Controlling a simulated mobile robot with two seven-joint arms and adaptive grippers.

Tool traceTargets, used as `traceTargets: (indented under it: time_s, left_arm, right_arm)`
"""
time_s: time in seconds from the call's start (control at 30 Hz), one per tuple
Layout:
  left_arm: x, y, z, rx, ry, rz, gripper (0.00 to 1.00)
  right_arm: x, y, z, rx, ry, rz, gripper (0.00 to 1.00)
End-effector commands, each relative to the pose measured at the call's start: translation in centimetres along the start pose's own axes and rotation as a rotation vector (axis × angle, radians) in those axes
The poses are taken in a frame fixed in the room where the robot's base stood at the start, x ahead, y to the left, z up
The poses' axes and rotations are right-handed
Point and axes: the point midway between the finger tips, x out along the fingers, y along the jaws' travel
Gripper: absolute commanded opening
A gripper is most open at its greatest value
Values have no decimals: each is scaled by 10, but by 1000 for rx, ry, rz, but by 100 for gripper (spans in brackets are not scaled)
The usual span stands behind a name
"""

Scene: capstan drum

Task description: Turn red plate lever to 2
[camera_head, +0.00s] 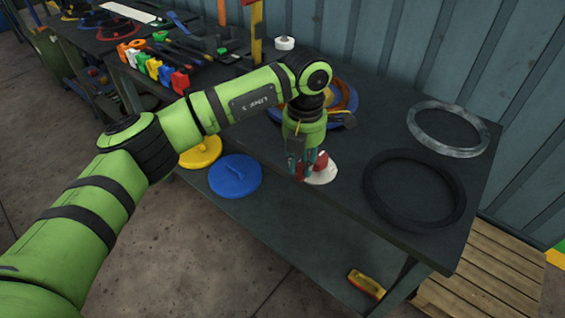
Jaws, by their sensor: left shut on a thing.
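The red plate lever (319,160) stands on a round white plate (324,176) on the dark workbench. My left gripper (305,170) comes down on it from above and is shut on the red lever. The gripper fingers hide part of the lever and the plate's left side. Any numbers on the plate are too small to read. My right gripper is not in view.
A black ring (414,206) and a grey ring (448,130) lie to the right on the bench (348,207). A blue disc (235,176) and a yellow disc (201,152) are at left. Coloured tools (160,70) line the back left. A wooden pallet (485,275) is at lower right.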

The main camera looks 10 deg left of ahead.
Motion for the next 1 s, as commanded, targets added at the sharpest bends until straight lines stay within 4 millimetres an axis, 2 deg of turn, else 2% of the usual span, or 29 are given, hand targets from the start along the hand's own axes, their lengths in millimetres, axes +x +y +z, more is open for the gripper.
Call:
traceTargets:
  time_s: [0.2, 0.57, 0.6, 0.63, 0.67, 1.0]
  left_arm:
    - [1, -6, 5, -18, 4, 4, 0]
    - [0, -6, 6, -21, 4, 5, 0]
    - [0, -6, 6, -21, 4, 5, 31]
    - [0, -6, 6, -21, 4, 5, 43]
    - [0, -6, 6, -21, 4, 5, 50]
    - [-1, -7, 6, -19, 1, 3, 50]
  right_arm:
    - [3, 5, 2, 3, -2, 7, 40]
    - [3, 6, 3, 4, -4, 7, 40]
    - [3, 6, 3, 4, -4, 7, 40]
    - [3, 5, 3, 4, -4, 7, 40]
    - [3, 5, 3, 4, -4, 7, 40]
    - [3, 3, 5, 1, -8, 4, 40]
